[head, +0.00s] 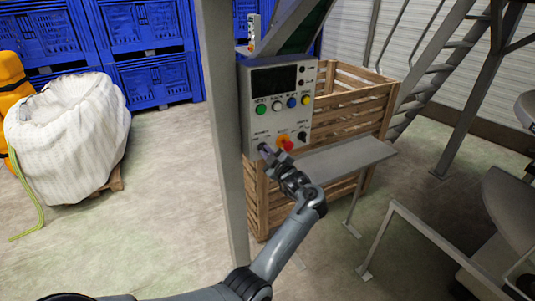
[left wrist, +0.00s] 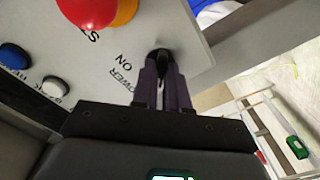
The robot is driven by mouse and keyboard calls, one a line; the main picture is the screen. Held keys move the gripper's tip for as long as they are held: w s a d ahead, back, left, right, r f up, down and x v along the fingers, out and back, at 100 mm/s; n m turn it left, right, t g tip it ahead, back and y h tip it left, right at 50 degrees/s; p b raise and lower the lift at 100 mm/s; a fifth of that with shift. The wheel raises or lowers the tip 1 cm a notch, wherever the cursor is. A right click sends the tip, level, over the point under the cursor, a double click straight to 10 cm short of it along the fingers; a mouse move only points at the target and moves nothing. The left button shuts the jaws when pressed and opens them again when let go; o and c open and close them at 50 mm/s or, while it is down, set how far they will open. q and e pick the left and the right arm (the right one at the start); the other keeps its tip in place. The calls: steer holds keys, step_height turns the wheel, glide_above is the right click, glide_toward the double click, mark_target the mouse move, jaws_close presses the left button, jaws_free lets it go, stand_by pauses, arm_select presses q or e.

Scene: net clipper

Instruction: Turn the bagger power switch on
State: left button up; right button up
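The bagger control panel (head: 284,98) is a grey box with a dark screen and coloured buttons. The power switch (left wrist: 161,53) is a small black knob beside the printed words POWER and ON, near the panel's lower left corner. My left gripper (head: 266,151) is at that corner. In the left wrist view, its two dark fingers (left wrist: 162,72) stand on either side of the knob and close on it. The fingers hide much of the switch, so I cannot tell which way it points. My right gripper is not in view.
A red stop button on a yellow base (head: 286,143) sits close to the right of my left gripper. A grey post (head: 222,120) stands left of the panel. A wooden crate (head: 350,95) and a metal shelf (head: 345,158) are behind and right.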

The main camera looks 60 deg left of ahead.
arm_select(q)
jaws_close()
steer(key=shift+m+p, duration=6.45)
steer(key=shift+m, duration=2.45)
